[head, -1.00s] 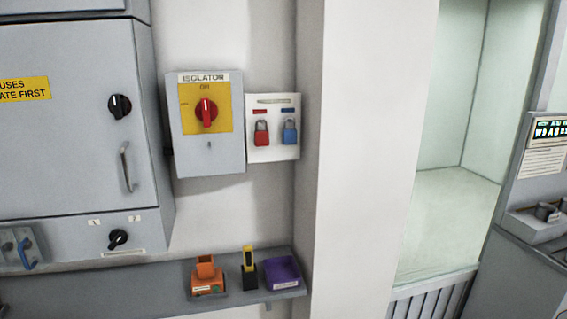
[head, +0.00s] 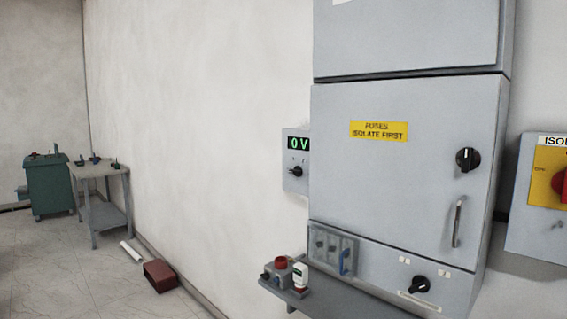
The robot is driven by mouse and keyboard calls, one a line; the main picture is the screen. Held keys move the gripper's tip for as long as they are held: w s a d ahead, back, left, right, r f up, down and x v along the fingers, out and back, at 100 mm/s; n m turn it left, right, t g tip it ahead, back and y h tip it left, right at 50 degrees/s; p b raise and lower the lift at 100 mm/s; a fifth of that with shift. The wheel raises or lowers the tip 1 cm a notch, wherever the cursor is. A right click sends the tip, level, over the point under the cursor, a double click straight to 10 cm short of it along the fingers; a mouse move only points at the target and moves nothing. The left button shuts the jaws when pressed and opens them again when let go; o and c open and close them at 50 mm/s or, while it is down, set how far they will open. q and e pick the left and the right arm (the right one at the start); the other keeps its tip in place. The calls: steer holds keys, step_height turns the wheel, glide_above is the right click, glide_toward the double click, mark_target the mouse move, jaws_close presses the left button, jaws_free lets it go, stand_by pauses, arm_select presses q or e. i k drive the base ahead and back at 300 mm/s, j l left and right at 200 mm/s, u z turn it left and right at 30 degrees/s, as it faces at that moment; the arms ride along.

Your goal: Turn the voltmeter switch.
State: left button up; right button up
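A small grey wall box with a green "0 V" display (head: 298,144) hangs just left of the large cabinet in the head view. A black rotary knob (head: 296,171) with tick marks around it sits below the display. Another black knob (head: 420,284) with small white labels above it is on the cabinet's lower panel. I cannot read its labels. Neither of my grippers is in view.
The grey fuse cabinet (head: 345,180) has a yellow warning label, a black knob and a door handle. The isolator box (head: 530,215) is cut off at right. A shelf (head: 290,292) with small items juts out below. A workbench (head: 98,167) and green cabinet (head: 48,185) stand far left.

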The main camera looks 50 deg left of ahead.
mark_target(296, 171)
steer(key=u, duration=1.5)
steer(key=i+j, duration=0.25)
steer(key=j+u, duration=0.05)
steer(key=j, duration=0.05)
